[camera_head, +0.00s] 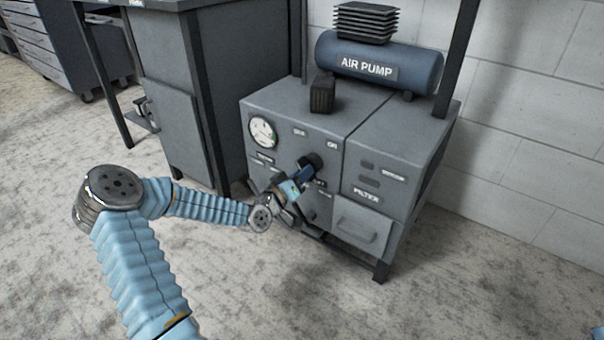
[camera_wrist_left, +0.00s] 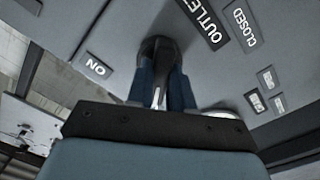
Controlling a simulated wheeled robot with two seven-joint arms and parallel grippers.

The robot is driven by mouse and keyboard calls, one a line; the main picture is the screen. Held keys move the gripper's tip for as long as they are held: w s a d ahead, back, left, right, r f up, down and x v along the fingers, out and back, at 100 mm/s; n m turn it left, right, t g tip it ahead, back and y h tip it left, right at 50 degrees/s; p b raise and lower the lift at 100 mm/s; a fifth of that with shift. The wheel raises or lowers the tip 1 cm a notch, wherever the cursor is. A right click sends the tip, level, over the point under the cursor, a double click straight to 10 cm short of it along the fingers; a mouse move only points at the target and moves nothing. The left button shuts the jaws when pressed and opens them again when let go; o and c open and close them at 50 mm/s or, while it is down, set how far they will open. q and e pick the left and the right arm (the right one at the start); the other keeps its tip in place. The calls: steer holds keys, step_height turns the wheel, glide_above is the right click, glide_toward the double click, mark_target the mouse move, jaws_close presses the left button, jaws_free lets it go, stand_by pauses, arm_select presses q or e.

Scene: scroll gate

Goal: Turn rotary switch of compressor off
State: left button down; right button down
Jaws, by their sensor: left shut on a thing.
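The compressor (camera_head: 290,125) is a grey cabinet with a blue air pump tank on top. Its dark rotary switch (camera_head: 316,160) is on the front panel, partly hidden by my gripper. My left gripper (camera_head: 306,171) reaches the panel from the left and is shut on the switch. In the left wrist view, the blue fingers of my left gripper (camera_wrist_left: 161,86) sit on either side of the dark switch (camera_wrist_left: 158,48). An ON label (camera_wrist_left: 97,65) is left of it there, upside down. The switch's exact angle is hard to tell. My right gripper is not in view.
A pressure gauge (camera_head: 262,131) is on the panel's upper left. The air pump tank (camera_head: 380,65) is on top. A drawer (camera_head: 361,225) is at the lower right. A grey workbench cabinet (camera_head: 190,90) stands close on the left. The floor in front is clear.

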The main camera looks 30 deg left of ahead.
arm_select(q)
steer(key=shift+r, duration=0.1)
steer(key=c, duration=1)
jaws_free()
steer(key=shift+w, duration=0.1)
steer(key=s+a+p, duration=0.1)
steer(key=s+p, duration=0.1)
steer(key=s, duration=1.2)
steer(key=shift+w, duration=0.1)
